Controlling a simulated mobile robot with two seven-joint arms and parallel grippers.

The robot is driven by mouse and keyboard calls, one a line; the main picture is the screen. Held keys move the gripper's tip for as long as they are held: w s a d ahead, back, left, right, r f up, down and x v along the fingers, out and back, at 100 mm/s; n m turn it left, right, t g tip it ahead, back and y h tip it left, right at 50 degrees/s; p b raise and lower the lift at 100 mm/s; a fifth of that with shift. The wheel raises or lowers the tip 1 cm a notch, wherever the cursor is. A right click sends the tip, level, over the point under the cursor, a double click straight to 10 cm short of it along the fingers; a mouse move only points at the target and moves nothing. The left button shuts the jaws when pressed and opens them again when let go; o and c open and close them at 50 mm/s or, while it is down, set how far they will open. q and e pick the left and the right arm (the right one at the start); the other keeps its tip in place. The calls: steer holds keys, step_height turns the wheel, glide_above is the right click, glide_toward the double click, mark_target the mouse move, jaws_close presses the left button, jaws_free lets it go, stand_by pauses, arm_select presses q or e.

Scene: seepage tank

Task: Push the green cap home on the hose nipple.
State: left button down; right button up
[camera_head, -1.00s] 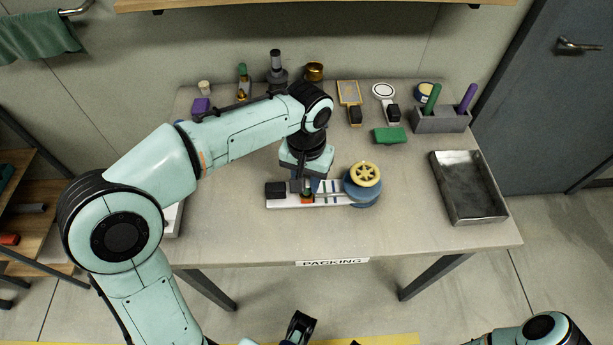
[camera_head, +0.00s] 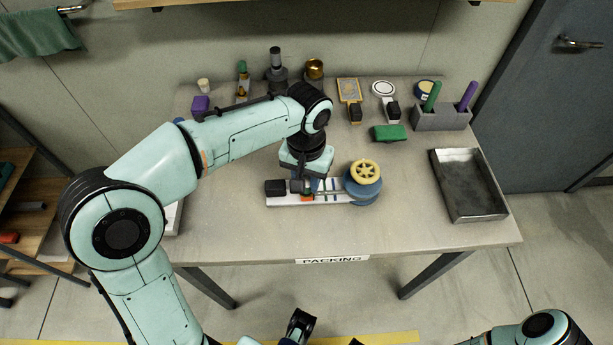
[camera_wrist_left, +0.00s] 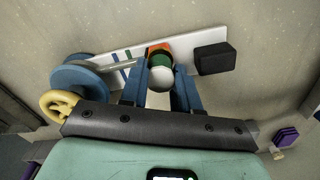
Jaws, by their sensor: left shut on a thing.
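An orange-red part (camera_wrist_left: 158,47) lies just beyond the cap on the white board; the nipple itself cannot be made out. In the head view my left gripper (camera_head: 307,186) is low over the white board (camera_head: 335,199), and the cap is mostly hidden. I cannot tell how far the cap sits on the nipple.
A blue drum (camera_head: 362,190) with a yellow handwheel (camera_head: 365,171) stands at the board's right end, a black block (camera_head: 275,188) at its left end. A metal tray (camera_head: 470,187) lies at the right. Several tools line the table's back. The front of the table is clear.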

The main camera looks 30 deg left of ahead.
arm_select(q)
steer(key=shift+f, duration=0.1)
steer(key=c, duration=0.7)
jaws_free()
steer(key=shift+c, duration=0.2)
steer(key=shift+r, duration=0.4)
step_height(320, 180, up, 13)
steer(key=p, duration=0.3)
steer(key=shift+f, duration=0.2)
arm_select(e)
steer(key=r, duration=0.1)
steer(key=s+r, duration=0.1)
steer(key=shift+r+g, duration=0.3)
